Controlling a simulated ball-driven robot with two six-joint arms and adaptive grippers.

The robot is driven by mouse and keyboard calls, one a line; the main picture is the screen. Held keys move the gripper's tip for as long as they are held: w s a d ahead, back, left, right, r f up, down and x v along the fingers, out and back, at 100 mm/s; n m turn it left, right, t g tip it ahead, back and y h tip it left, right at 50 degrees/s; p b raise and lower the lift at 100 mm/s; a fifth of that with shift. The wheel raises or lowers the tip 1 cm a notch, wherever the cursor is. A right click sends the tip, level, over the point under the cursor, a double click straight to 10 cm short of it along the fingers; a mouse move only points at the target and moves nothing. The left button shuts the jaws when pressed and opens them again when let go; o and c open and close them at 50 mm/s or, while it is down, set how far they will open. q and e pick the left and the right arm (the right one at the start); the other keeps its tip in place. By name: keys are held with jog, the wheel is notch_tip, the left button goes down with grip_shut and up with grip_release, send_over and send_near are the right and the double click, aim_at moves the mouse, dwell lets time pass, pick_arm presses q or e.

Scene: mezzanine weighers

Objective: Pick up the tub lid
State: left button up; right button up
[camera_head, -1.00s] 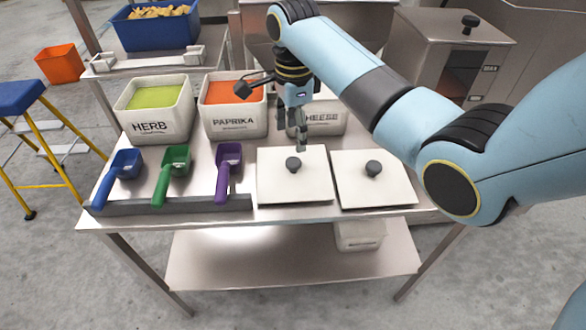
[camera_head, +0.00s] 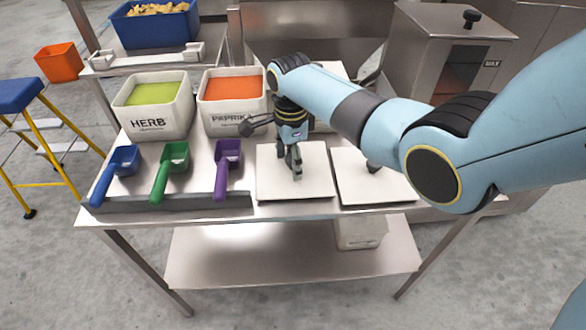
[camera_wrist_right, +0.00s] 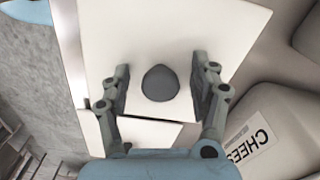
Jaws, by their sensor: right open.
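Two square white tub lids with dark round knobs lie flat side by side on the steel table. My right gripper (camera_head: 293,168) is over the left tub lid (camera_head: 275,187) and hides its knob in the head view. In the right wrist view, the open fingers of the right gripper (camera_wrist_right: 160,88) stand on both sides of the dark knob (camera_wrist_right: 160,83), with a gap on each side. The right tub lid (camera_head: 360,190) lies close beside it, its knob partly hidden by my arm. My left gripper is not in view.
The herb tub (camera_head: 155,125) and paprika tub (camera_head: 232,118) stand open behind. The cheese tub is mostly hidden by my arm in the head view. Blue (camera_head: 115,170), green (camera_head: 170,168) and purple (camera_head: 227,168) scoops rest in a grey rack (camera_head: 165,203) left of the lids.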

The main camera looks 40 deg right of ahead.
grip_shut()
dwell(0.3)
jog(key=shift+r, duration=0.1)
